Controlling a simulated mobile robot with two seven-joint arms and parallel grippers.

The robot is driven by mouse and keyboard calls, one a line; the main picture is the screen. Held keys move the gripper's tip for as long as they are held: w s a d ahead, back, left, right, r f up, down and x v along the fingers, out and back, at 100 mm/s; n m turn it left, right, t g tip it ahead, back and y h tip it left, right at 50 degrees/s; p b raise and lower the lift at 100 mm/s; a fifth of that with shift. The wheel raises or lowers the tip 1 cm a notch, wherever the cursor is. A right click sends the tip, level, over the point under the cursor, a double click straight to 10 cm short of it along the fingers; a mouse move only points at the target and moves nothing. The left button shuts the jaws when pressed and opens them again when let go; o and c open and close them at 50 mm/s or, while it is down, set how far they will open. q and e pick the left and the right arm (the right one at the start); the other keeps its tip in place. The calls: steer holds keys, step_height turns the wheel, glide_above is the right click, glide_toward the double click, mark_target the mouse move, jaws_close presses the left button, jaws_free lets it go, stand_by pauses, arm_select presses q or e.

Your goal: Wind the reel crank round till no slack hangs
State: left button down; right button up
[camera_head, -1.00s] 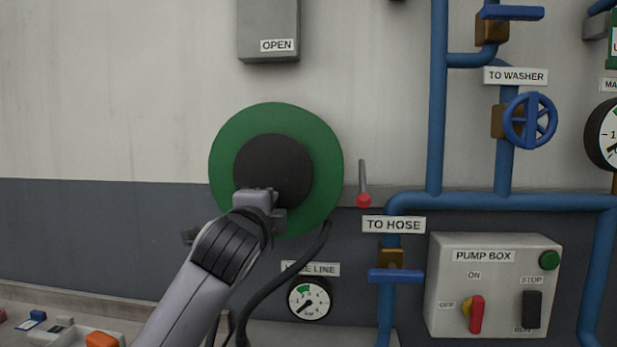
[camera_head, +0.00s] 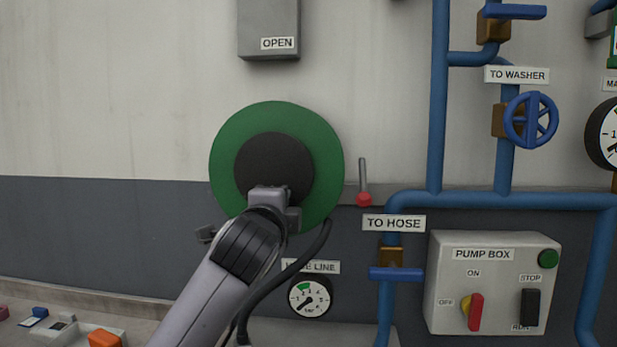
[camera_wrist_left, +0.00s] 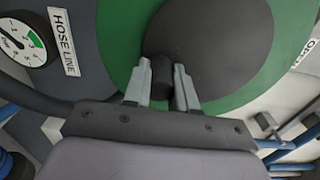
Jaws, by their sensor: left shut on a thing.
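The green reel disc (camera_head: 228,150) with its dark hub (camera_head: 272,160) is mounted on the wall left of the pipes. My left gripper (camera_head: 272,192) reaches the lower part of the hub and hides the crank handle in the head view. In the left wrist view, my left gripper (camera_wrist_left: 162,88) is shut on the dark crank handle (camera_wrist_left: 162,74), with one finger on each side of it. A black hose (camera_head: 290,275) hangs from the reel's lower right and curves down to the left beside my arm. My right gripper is not in view.
A red-tipped lever (camera_head: 363,198) stands just right of the reel. Below are the hose line gauge (camera_head: 309,297) and a blue valve handle (camera_head: 396,274). The pump box (camera_head: 493,283) is at lower right. The wall left of the reel is clear.

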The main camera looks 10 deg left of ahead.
mark_target(301, 178)
arm_select(q)
steer(key=shift+d+r, duration=0.25)
steer(key=shift+d, duration=0.15)
steer(key=shift+d+r, duration=0.6)
steer(key=shift+d, duration=0.05)
steer(key=shift+d+r, duration=0.25)
steer(key=shift+r, duration=0.35)
steer(key=shift+d+r, duration=0.25)
steer(key=shift+r, duration=0.4)
